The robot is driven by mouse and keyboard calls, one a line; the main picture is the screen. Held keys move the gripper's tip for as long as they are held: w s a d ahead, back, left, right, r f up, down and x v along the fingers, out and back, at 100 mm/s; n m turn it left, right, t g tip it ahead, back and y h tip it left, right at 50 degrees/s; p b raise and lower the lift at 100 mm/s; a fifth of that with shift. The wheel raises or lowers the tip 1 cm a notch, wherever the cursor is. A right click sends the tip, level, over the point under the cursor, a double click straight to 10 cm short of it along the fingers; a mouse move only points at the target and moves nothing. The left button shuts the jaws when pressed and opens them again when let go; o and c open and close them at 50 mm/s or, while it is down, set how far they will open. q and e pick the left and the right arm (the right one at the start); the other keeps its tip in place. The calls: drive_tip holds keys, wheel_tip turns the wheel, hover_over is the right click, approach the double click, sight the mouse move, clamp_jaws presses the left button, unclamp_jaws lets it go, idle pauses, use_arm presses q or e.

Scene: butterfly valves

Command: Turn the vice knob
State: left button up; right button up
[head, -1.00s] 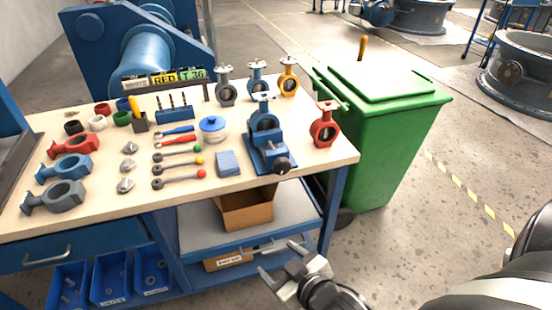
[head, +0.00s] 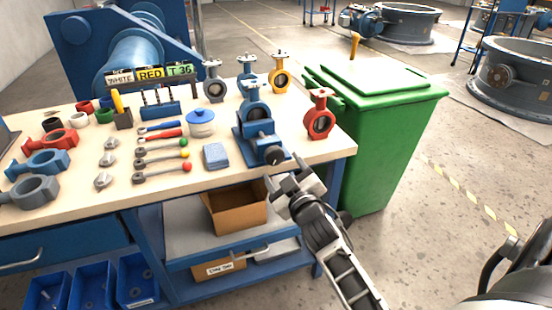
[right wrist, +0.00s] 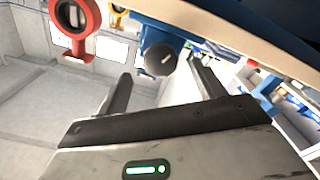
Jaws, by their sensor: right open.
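The blue vice (head: 260,140) is fixed at the front right edge of the workbench, with a blue valve body standing at it. Its dark round knob (head: 274,157) faces forward over the bench edge. In the right wrist view the knob (right wrist: 161,60) shows ahead, between the two fingers in the picture. My right gripper (head: 292,178) is open and empty, just in front of and slightly below the knob, apparently apart from it. It also shows in the right wrist view (right wrist: 160,85) with its fingers spread. My left gripper is not in view.
A red valve (head: 320,115) stands right of the vice. A blue-grey block (head: 216,155) and levers with coloured balls lie to its left. A green bin (head: 385,130) stands right of the workbench (head: 215,184). Below is a shelf with a cardboard box (head: 235,210).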

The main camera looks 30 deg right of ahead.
sight(276, 159)
drive_tip(key=shift+x, duration=2.8)
drive_tip(key=c, duration=1)
drive_tip(key=shift+m, duration=0.6)
drive_tip(key=o, duration=1)
